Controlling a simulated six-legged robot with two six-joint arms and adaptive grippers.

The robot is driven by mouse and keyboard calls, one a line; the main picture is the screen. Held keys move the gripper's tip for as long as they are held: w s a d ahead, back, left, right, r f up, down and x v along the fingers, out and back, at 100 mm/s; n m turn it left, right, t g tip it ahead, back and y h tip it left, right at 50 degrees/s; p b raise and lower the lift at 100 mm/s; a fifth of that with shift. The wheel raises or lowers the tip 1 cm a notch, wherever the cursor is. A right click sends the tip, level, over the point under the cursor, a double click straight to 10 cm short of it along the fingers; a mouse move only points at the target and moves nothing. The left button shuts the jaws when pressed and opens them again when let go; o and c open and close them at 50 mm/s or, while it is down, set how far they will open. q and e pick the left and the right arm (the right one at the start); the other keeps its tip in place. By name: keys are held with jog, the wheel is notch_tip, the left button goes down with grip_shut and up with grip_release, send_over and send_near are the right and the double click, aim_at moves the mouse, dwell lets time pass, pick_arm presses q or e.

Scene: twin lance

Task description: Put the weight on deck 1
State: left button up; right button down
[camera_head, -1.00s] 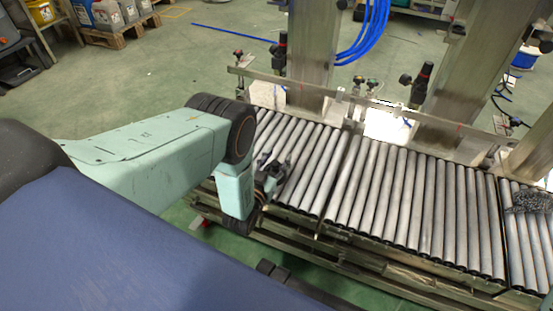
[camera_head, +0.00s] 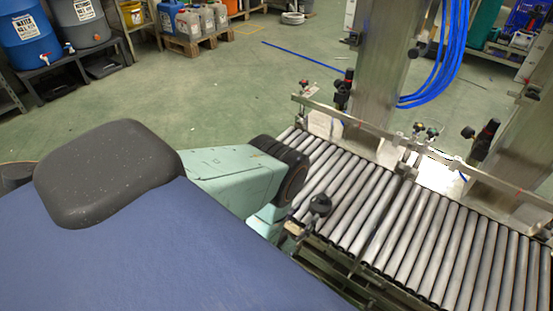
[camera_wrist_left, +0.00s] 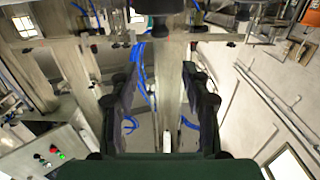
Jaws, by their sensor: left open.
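My left gripper (camera_head: 308,218) shows at the near left edge of the roller conveyor (camera_head: 390,215), partly hidden by its own wrist. In the left wrist view its two dark fingers (camera_wrist_left: 160,80) stand apart with nothing between them. The conveyor has bare grey rollers in sections, and no label shows which part is deck 1. I cannot make out a weight in the current views. My right gripper is not in view.
Steel posts (camera_head: 375,85) and a rail (camera_head: 350,120) with black knobs stand along the conveyor's far side. Blue hoses (camera_head: 450,50) hang there. Drums (camera_head: 30,35) and jugs (camera_head: 185,22) stand at the back left. The green floor (camera_head: 220,95) between is clear.

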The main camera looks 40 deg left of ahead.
pick_arm(q)
jog(key=s+d+f+g, duration=0.3)
jog(key=s+g, duration=0.7)
jog(key=s+r+g, duration=0.3)
jog(key=s+g, duration=0.1)
jog(key=s, duration=0.4)
jog(key=s+d+r+g+h, duration=0.1)
jog(key=s+r+g, duration=0.2)
jog(key=s, duration=0.6)
jog(key=shift+d+g, duration=0.25)
jog(key=shift+g, duration=0.15)
